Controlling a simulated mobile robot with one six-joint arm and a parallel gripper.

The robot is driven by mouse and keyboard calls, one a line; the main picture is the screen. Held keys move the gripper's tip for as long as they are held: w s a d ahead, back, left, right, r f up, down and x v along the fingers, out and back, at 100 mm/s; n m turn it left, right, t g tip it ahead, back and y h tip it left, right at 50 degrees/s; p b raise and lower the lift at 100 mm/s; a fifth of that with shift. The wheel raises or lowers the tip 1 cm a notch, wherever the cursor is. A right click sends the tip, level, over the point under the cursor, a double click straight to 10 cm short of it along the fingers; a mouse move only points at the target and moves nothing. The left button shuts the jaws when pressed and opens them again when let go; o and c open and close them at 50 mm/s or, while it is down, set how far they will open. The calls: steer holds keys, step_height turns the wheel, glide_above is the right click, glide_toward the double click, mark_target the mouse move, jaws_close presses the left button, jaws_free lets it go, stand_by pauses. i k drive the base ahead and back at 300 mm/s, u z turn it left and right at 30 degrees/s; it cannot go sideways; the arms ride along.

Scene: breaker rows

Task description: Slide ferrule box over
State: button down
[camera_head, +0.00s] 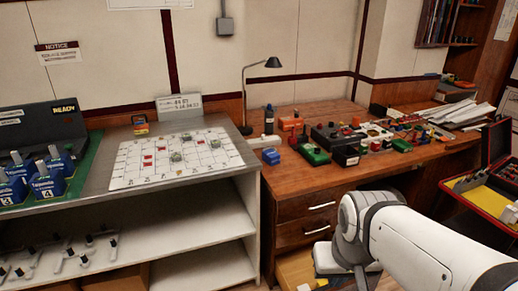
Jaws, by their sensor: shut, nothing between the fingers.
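I cannot tell for certain which thing is the ferrule box; no readable label marks it. On the wooden desk (300,188) stand several small boxes and blocks, among them a blue one (271,156), an orange one (291,124), a green one (315,155) and a black one (346,155). A small orange-and-dark box (140,124) stands at the back of the grey counter, behind the white grid board (130,176). My white arm reaches in from the lower right, in front of the desk. My gripper does not show.
A desk lamp (272,62) and a dark bottle (269,120) stand at the desk's back left. Papers (462,112) lie at its right. Blue numbered holders (47,184) sit on the counter's left. An open red case (490,190) stands far right. The desk's front left is clear.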

mark_target(270, 156)
steer(key=u, duration=2.1)
steer(key=i, duration=1.2)
steer(key=z, duration=2.05)
steer(key=i, duration=1)
steer(key=z, duration=0.05)
